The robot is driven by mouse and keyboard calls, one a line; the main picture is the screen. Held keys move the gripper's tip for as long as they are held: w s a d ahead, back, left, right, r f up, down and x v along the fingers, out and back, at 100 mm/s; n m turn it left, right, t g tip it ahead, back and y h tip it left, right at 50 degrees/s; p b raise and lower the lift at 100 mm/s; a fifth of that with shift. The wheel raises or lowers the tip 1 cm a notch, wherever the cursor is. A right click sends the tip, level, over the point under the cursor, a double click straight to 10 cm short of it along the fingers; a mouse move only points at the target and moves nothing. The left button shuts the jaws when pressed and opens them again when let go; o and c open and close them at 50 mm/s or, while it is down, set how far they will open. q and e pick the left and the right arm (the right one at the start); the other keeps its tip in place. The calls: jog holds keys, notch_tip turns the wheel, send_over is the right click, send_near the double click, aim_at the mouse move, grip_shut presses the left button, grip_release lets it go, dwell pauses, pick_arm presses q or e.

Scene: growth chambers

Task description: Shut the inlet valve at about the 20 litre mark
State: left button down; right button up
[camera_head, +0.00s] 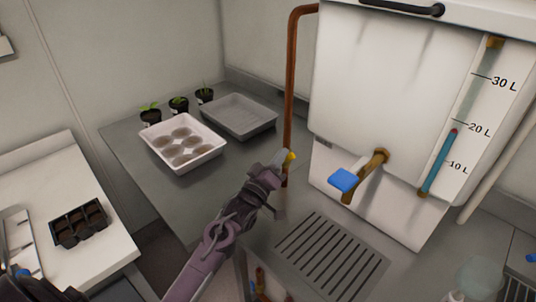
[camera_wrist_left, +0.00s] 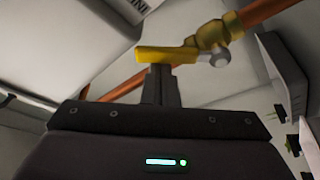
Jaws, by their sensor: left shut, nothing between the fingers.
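The inlet valve has a yellow lever (camera_head: 291,156) on the copper pipe (camera_head: 290,90) left of the white tank (camera_head: 365,80). In the left wrist view the yellow lever (camera_wrist_left: 165,55) sticks out left from the brass valve body (camera_wrist_left: 213,35), at an angle to the pipe. My left gripper (camera_head: 281,160) is shut and empty, its fingertips (camera_wrist_left: 161,72) right at the lever; I cannot tell if they touch. The gauge (camera_head: 440,160) has a blue column with a red top a little below the 20 L mark. My right gripper is not in view.
A brass outlet tap with a blue handle (camera_head: 343,180) juts from the tank above a slotted drain (camera_head: 330,255). A tray of round discs (camera_head: 215,158), an empty grey tray (camera_head: 265,112) and small potted seedlings (camera_head: 180,104) stand behind my left arm.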

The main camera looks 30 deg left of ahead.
pick_arm(q)
jog(key=m, duration=0.1)
jog(key=d+f+m+h+b, duration=0.1)
jog(key=m, duration=0.1)
jog(key=m+h+b, duration=0.1)
jog(key=shift+s+d+f+m, duration=0.25)
jog(key=shift+f+m, duration=0.1)
jog(key=shift+m, duration=0.05)
jog(key=m+b, duration=0.1)
jog(key=d+f+m+h+b, duration=0.1)
jog(key=m, duration=0.1)
jog(key=shift+s+f, duration=0.1)
jog(key=shift+s, duration=0.05)
jog(key=shift+f, duration=0.1)
